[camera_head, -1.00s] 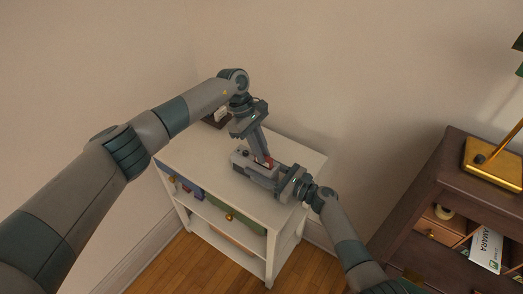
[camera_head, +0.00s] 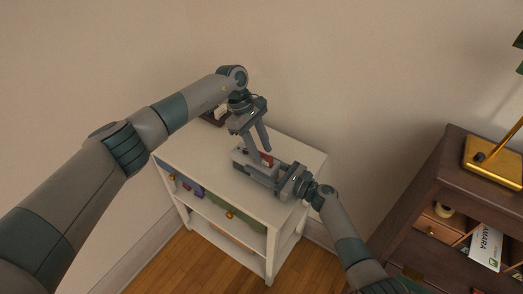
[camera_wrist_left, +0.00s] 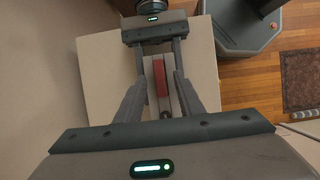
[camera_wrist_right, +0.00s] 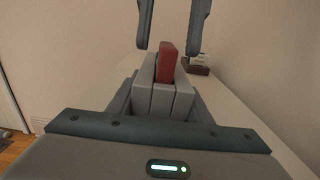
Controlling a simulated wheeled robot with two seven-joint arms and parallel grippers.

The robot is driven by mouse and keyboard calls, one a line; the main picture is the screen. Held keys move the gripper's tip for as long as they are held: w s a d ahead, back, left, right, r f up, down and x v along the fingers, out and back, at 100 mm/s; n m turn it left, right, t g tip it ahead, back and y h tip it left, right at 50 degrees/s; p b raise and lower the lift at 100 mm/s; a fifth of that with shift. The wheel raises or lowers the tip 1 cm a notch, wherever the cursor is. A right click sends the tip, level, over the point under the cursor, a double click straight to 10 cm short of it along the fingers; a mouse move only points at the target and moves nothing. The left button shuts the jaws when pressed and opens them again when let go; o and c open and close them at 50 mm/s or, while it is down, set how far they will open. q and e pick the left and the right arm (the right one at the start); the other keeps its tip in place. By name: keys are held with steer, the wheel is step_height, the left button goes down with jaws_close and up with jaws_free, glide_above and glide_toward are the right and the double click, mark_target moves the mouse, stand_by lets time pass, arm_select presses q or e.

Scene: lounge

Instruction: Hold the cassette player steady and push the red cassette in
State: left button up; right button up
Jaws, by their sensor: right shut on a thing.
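The grey cassette player (camera_head: 243,161) lies on the white cabinet's top. My right gripper (camera_head: 279,181) is shut on its right end; in the right wrist view the player (camera_wrist_right: 143,97) sits between the fingers. The red cassette (camera_wrist_right: 168,62) stands upright in the player's slot, with its upper part sticking out. It also shows in the left wrist view (camera_wrist_left: 160,77). My left gripper (camera_head: 260,150) is open above the cassette, pointing down. Its fingers are spread on either side of the cassette, apart from it. The cassette's lower part is hidden in the slot.
The white cabinet (camera_head: 306,160) has free room on its top around the player. A small dark object (camera_head: 214,117) stands at its back left corner, by the wall. A dark brown cabinet (camera_head: 440,165) with a brass lamp (camera_head: 495,165) stands at the right.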

arm_select(q)
steer(key=v, duration=1.1)
stand_by(0.4)
arm_select(e)
steer(key=o, duration=1.5)
steer(key=shift+o, duration=0.2)
steer(key=shift+s+d, duration=0.1)
steer(key=v, duration=1.1)
steer(key=shift+s+d, duration=0.2)
steer(key=shift+d, duration=0.15)
arm_select(q)
steer(key=shift+s, duration=0.1)
arm_select(e)
steer(key=shift+f, duration=0.1)
